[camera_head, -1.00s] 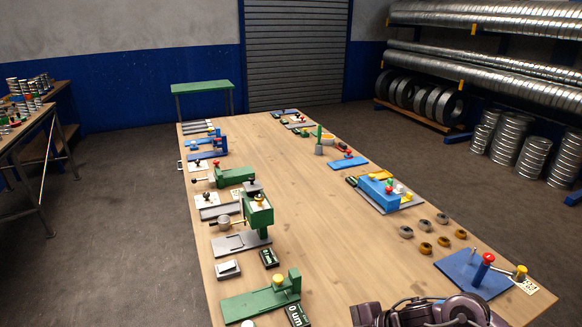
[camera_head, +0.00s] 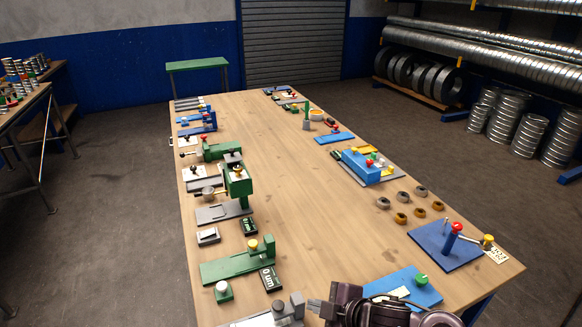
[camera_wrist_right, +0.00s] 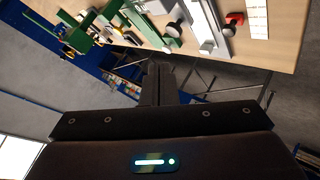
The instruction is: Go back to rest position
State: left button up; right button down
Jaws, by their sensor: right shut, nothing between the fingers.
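My right gripper (camera_head: 314,304) shows at the bottom of the head view, low over the near end of the workbench (camera_head: 285,180). Its dark purple arm is partly cut off by the lower picture edge. In the right wrist view the two fingers (camera_wrist_right: 158,82) are together and hold nothing. Beyond them are the bench edge, some tools and the floor. My left gripper is not in view.
Near the right arm are a blue plate with a green knob (camera_head: 405,288), a grey device (camera_head: 275,315) and a green fixture (camera_head: 240,262). A blue stand with a red knob (camera_head: 445,243) is at right. The bench's middle strip is clear.

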jog(key=s+d+m+g+h, duration=0.4)
jog(key=s+d+m+h, duration=0.3)
jog(key=s+d+m, duration=0.8)
jog(key=s+f+g+b, duration=0.1)
jog(key=s+f+b, duration=0.15)
jog(key=f, duration=1.65)
jog(key=s+f+b, duration=0.1)
jog(key=f+b, duration=0.2)
jog(key=f, duration=1.6)
pick_arm(q)
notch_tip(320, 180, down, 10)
jog(key=b, duration=0.4)
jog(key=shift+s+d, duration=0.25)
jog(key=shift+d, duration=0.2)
pick_arm(e)
jog(key=s+d+f+g, duration=0.1)
jog(key=s+d+f, duration=0.1)
jog(key=s+f, duration=1.7)
notch_tip(320, 180, down, 2)
jog(key=shift+d+m, duration=0.3)
